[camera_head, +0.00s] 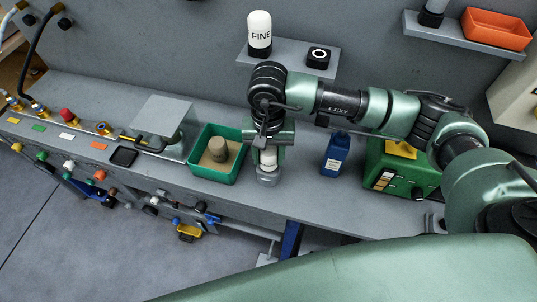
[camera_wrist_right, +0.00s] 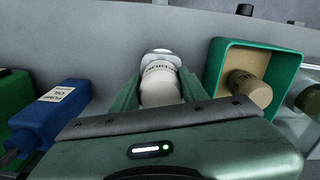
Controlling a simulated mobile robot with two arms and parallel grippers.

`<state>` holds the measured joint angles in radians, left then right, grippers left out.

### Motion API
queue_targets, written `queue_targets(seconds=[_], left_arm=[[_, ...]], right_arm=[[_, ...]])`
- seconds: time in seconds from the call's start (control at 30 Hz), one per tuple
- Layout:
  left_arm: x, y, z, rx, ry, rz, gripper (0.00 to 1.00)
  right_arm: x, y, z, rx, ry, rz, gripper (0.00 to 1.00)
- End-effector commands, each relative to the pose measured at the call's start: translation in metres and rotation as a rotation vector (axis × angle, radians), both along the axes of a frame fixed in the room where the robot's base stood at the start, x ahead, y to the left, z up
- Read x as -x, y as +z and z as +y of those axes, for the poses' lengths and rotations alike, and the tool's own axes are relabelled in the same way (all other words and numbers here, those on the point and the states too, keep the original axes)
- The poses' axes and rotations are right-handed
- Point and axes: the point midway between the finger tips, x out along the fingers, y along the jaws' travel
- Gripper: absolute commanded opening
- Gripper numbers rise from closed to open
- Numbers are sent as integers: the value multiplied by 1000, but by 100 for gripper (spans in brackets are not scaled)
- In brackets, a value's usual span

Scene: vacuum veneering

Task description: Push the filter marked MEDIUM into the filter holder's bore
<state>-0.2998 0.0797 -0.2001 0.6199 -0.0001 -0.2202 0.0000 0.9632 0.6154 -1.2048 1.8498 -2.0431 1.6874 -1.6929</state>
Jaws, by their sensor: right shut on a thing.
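My right gripper (camera_head: 267,160) points down over the bench and is shut on a white cylindrical filter (camera_head: 267,157). In the right wrist view the filter (camera_wrist_right: 160,84) sits between the two green fingers; its dark lettering is only partly legible. Directly below the filter is the grey filter holder (camera_head: 268,179), standing on the bench. The holder's pale metallic end (camera_wrist_right: 161,54) shows past the filter in the wrist view. The filter is in line with the holder, but how deep it sits in the bore is hidden. My left gripper is not in view.
A green bin (camera_head: 229,174) with a tan cylinder (camera_head: 217,149) stands close left of the holder. A blue bottle (camera_head: 335,155) and a green box (camera_head: 378,175) are to the right.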

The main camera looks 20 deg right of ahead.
Motion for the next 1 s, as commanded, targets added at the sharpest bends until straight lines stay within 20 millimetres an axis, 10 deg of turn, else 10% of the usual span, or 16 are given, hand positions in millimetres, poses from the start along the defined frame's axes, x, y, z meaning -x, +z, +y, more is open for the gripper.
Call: queue_targets(seconds=[0.37,0.4,0.47,1.0], left_arm=[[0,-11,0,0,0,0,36],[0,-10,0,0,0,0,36],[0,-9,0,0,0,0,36],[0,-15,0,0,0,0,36]], right_arm=[[0,-8,0,0,0,0,0],[0,-7,0,0,0,0,52],[0,-7,0,0,0,0,68],[-1,17,0,-1,2,-6,69]])
